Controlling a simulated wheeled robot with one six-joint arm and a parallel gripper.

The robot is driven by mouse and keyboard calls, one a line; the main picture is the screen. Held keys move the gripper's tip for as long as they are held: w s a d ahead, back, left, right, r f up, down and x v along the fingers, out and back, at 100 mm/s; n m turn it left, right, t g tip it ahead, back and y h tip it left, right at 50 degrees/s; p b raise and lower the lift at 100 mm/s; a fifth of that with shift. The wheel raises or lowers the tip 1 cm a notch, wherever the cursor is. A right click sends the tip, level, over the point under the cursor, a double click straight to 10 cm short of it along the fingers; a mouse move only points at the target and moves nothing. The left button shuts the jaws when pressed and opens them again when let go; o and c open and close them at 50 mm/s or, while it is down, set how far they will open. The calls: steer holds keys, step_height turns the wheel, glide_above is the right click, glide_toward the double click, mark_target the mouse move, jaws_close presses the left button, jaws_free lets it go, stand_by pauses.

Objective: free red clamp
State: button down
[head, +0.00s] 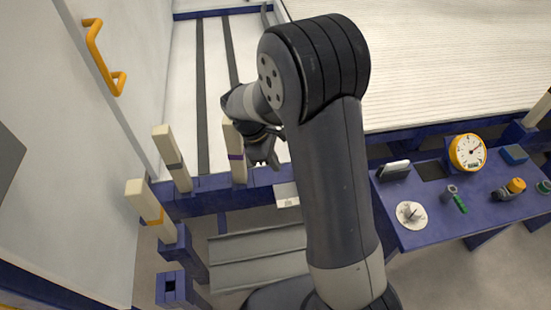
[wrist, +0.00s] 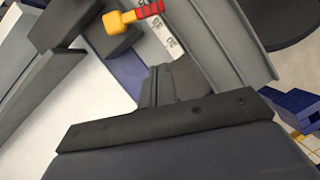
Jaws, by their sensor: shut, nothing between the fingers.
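A red ribbed piece with a yellow block on its end (wrist: 150,11) shows at the top of the wrist view. It may be part of the red clamp. It lies beside a white numbered scale strip (wrist: 168,38) and a dark grey block (wrist: 107,42). My gripper (wrist: 172,84) is shut and empty, its fingers pointing toward these parts with a gap in the picture between them and the red piece. In the head view my gripper (head: 262,160) hangs by a cream post with a purple band. No red clamp can be made out in the head view; my arm hides part of that area.
Cream posts (head: 172,158) stand along the blue frame (head: 205,200) at left. A blue side table (head: 440,215) at right holds a yellow dial gauge (head: 467,152) and small tools. A white cabinet with an orange handle (head: 104,58) closes off the left.

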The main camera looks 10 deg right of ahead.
steer(key=s+d+f+b, duration=0.2)
steer(key=d+f, duration=0.3)
steer(key=shift+s+d+f, duration=0.15)
steer(key=shift+s+d, duration=0.05)
steer(key=shift+d, duration=0.15)
steer(key=shift+s+d+n+t+p, duration=0.3)
steer(key=shift+d+n+p, duration=0.1)
steer(key=shift+n, duration=0.4)
steer(key=shift+s+d+n+t+p, duration=0.3)
steer(key=shift+n+p, duration=0.1)
steer(key=shift+n, duration=0.4)
steer(key=shift+s+d+n+t+p, duration=0.3)
steer(key=shift+n+p, duration=0.1)
steer(key=shift+n, duration=0.4)
